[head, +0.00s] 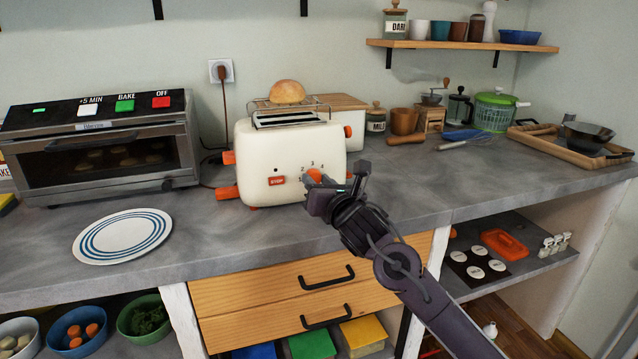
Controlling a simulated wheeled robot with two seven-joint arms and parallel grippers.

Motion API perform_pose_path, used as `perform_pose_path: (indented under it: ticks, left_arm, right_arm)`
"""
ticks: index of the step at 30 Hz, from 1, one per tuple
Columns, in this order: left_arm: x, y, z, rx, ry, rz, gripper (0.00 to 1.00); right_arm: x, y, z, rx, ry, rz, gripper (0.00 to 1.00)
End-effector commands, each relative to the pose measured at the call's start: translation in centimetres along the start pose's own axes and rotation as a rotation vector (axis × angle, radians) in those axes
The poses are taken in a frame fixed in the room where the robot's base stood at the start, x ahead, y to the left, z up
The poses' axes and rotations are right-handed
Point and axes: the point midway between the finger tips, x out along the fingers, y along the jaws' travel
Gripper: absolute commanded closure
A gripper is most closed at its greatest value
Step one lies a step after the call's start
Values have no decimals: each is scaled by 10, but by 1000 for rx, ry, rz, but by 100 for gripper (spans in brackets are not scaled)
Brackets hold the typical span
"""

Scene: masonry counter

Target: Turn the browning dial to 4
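The cream toaster (262,153) stands on the grey counter, with orange feet and a red STOP button (276,181) on its front. Its orange browning dial (314,175) is at the right of that front, with small numbers 2, 3 and 4 above it. The dial is partly covered by my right gripper (323,183), so I cannot read where it points. The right gripper is right at the dial, its arm coming from the lower right. Whether its fingers touch or grip the dial is unclear. My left gripper is not in view.
A bun (287,91) sits on the rack above the toaster slots. A toaster oven (98,145) stands at left, with a striped plate (122,236) in front. Jars, a grinder and a wooden tray (556,146) stand at right. The counter in front of the toaster is clear.

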Motion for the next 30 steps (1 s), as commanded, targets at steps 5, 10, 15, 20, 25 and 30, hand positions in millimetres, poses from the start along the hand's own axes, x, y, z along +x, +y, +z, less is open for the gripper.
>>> perform_pose_path:
  ticks: [5, 10, 15, 20, 25, 30]
  left_arm:
    - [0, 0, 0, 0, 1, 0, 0]
    - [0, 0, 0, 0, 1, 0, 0]
    - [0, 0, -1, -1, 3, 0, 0]
    - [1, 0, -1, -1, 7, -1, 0]
    - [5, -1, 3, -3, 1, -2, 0]
    - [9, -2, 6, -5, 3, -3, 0]
  right_arm:
    - [0, 0, 0, 0, 1, 0, 93]
    - [0, 0, 0, 7, 0, 0, 93]
    - [0, 0, -1, 49, -3, 1, 93]
    - [0, 0, -1, 138, -8, 2, 93]
    - [0, 0, -2, 279, -19, 4, 93]
    - [0, 0, -2, 440, -32, 7, 93]
